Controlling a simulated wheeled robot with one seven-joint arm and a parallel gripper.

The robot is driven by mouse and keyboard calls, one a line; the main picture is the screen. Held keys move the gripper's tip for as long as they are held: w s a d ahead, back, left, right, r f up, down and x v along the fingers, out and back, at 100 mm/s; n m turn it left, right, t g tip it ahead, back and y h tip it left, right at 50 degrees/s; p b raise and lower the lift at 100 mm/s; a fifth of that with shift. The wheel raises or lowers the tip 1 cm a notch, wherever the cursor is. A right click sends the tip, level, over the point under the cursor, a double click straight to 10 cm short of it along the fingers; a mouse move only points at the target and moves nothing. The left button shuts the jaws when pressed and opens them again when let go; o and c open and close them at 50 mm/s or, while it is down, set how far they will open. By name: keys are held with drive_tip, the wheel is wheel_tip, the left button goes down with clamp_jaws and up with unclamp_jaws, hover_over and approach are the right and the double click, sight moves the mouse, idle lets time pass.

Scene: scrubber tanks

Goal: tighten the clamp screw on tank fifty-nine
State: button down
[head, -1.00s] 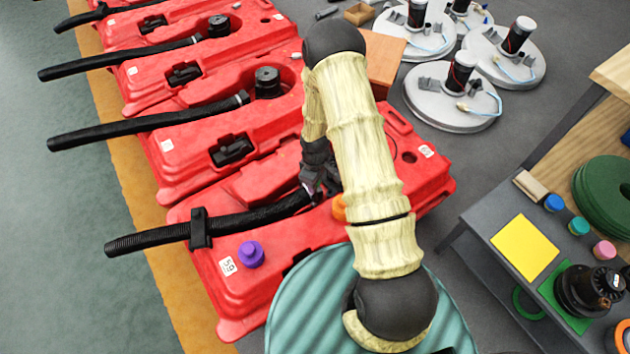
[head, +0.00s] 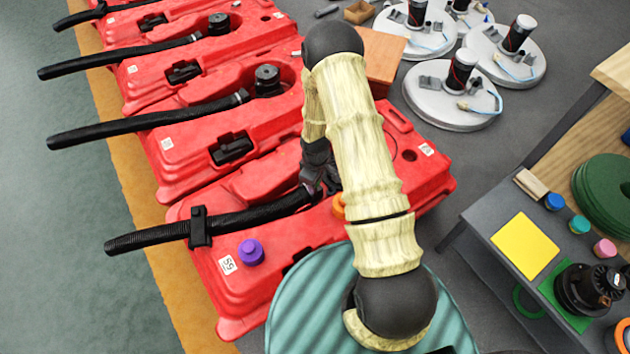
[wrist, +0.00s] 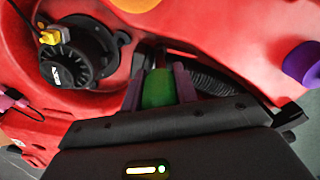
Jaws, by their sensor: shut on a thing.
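Tank fifty-nine (head: 205,300) is the nearest red tank, with a "59" label (head: 227,265) at its front left. A black ribbed hose (head: 265,215) lies across it and runs to my gripper (head: 322,188), which my arm partly covers in the head view. In the wrist view my gripper (wrist: 157,90) is shut on a green piece (wrist: 157,87), seemingly the clamp screw, between its purplish fingers. The hose end shows just beyond it. The clamp itself is mostly hidden, and I cannot tell how tight the screw is.
A black motor (wrist: 75,55) with a yellow plug sits beside the fingers. A purple cap (head: 251,252) and an orange cap (head: 338,206) are on the tank. More red tanks (head: 190,140) stand behind. A grey bench (head: 480,225) with parts is at right.

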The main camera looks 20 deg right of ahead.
drive_tip(key=shift+f, duration=0.15)
drive_tip(key=m+p, duration=0.1)
drive_tip(key=m, duration=0.4)
drive_tip(key=shift+m, duration=0.3)
drive_tip(key=m+p, duration=0.1)
drive_tip(key=m, duration=0.3)
drive_tip(key=shift+a+m, duration=0.1)
drive_tip(key=shift+m, duration=0.3)
